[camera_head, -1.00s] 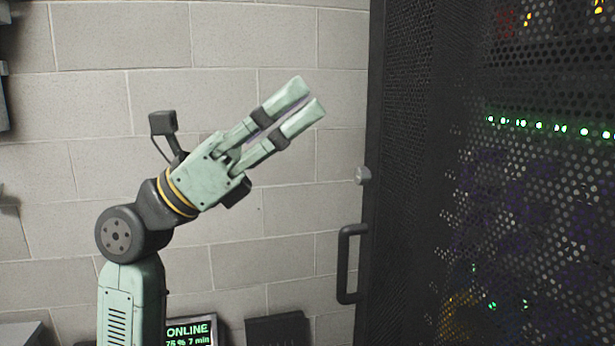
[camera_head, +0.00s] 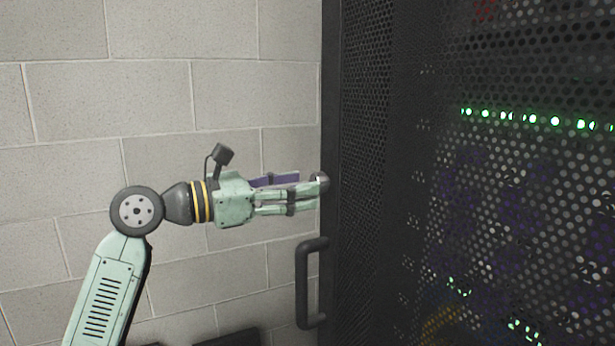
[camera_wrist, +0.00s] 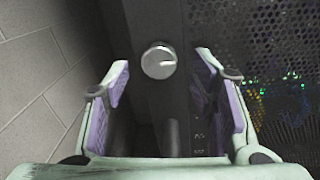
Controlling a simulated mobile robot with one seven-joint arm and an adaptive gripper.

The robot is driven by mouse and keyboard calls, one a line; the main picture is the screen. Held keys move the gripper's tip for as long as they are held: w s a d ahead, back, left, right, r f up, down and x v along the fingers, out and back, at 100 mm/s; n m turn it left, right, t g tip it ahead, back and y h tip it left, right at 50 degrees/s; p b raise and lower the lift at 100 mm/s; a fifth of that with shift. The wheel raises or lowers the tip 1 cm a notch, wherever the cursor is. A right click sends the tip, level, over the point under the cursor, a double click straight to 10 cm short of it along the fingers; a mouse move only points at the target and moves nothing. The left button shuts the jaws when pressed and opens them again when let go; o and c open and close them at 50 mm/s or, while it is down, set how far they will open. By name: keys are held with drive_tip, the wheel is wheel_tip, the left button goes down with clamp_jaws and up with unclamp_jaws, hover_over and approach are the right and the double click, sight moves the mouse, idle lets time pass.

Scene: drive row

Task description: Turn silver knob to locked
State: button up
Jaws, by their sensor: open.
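The silver knob (camera_wrist: 159,60) is on the dark frame of the cabinet door. In the wrist view it is a round silver disc with a pale pointer line directed to the right. In the head view the knob (camera_head: 321,183) shows at the door's left edge, partly hidden by my fingertips. My gripper (camera_head: 315,190) is level and points right at the knob. In the wrist view its two purple-padded fingers (camera_wrist: 162,82) are spread apart, one on each side of the knob, with nothing between them. Whether a pad touches the knob cannot be told.
A dark door handle (camera_head: 308,283) stands out just below the knob. The perforated cabinet door (camera_head: 400,200) with green lights fills the right side. A pale block wall (camera_head: 150,90) is behind my arm, with free room between.

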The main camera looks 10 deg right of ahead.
sight(321, 177)
drive_tip(key=shift+p+x, duration=0.3)
drive_tip(key=shift+x, duration=1.1)
drive_tip(key=shift+c, duration=0.2)
drive_tip(key=c, duration=1.1)
